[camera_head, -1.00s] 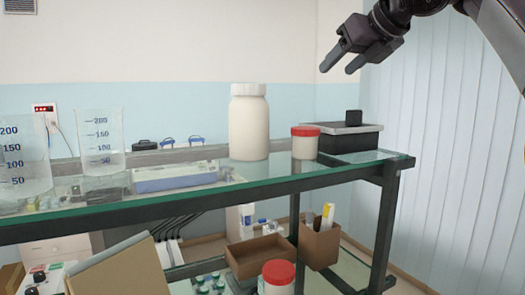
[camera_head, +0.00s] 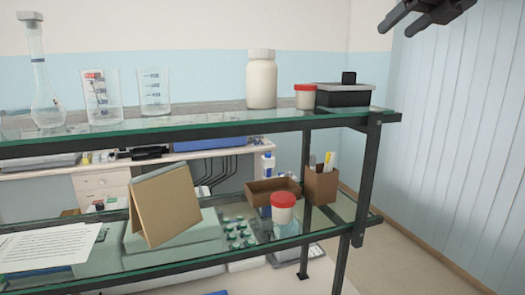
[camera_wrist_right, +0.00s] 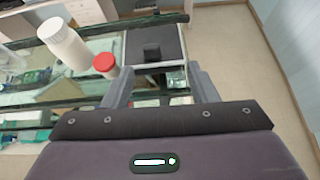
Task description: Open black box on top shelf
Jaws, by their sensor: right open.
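The black box (camera_head: 343,95) stands at the right end of the glass top shelf (camera_head: 200,128). Its lid is on, with a dark block-shaped knob (camera_head: 348,77) on top. In the right wrist view the box (camera_wrist_right: 168,43) lies ahead of my right gripper (camera_wrist_right: 160,80), with the knob (camera_wrist_right: 152,51) between the lines of the two fingers. The right gripper is open and empty, apart from the box. In the head view it (camera_head: 400,22) shows at the top right, above and to the right of the box. My left gripper is not in view.
A red-capped jar (camera_head: 306,97) stands close left of the box, with a taller white bottle (camera_head: 262,80) beyond it. Beakers (camera_head: 155,92) and a flask (camera_head: 46,85) stand farther left. The lower shelf holds a cardboard box (camera_head: 321,185) and another red-capped jar (camera_head: 283,212).

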